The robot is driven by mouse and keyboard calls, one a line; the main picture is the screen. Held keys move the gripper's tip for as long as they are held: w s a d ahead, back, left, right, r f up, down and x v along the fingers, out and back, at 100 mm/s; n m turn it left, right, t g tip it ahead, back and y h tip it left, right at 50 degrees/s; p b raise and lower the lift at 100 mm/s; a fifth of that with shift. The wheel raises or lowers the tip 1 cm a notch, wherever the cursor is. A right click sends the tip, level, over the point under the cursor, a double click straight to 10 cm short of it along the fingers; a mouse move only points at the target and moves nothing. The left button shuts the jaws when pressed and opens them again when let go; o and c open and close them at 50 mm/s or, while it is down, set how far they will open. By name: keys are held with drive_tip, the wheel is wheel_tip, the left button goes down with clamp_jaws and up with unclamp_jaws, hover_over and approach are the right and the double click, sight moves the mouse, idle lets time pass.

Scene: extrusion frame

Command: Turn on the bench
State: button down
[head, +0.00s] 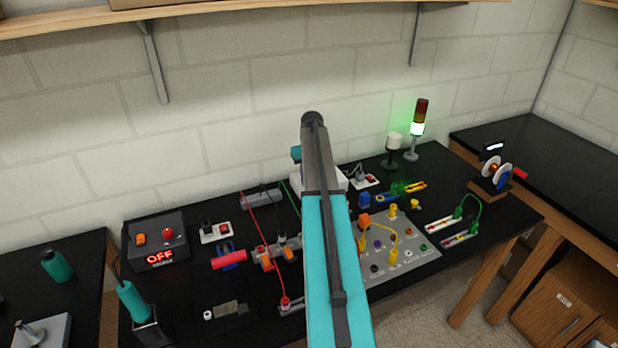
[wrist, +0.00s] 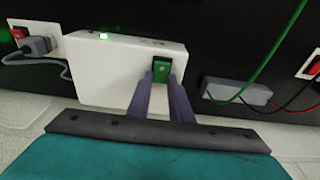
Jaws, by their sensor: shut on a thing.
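My gripper (wrist: 161,76) is shut on a small green block (wrist: 161,70) at the near edge of a white box (wrist: 112,66) in the wrist view. I cannot tell whether the block is a plug or a switch. A small green light (wrist: 103,36) glows on the box. In the head view, my arm hides the gripper and most of the white box (head: 333,181). A black control box (head: 172,222) at the left of the bench (head: 185,290) shows OFF in red, with an orange switch (head: 140,239) and a red knob (head: 168,233).
A stack light (head: 417,128) glows green at the back. A grey strip (wrist: 238,95) with wires lies beside the white box, and a grey plug (wrist: 38,46) is on its other side. A connector panel (head: 400,262) and several cables crowd the bench.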

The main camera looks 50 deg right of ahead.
idle(0.3)
drive_tip(key=shift+d, duration=0.1)
drive_tip(key=c, duration=1.6)
unclamp_jaws()
drive_tip(key=shift+r, duration=0.2)
drive_tip(key=shift+s+a+r+b, duration=0.15)
drive_tip(key=shift+r+b, duration=0.7)
drive_tip(key=shift+r, duration=1.4)
drive_tip(key=shift+s+a+r+b, duration=0.1)
drive_tip(key=shift+s+r+b, duration=0.15)
drive_tip(key=shift+r+b, duration=1.3)
drive_tip(key=shift+s+a+r+b, duration=0.1)
drive_tip(key=shift+s+r+b, duration=0.1)
drive_tip(key=shift+r, duration=2.7)
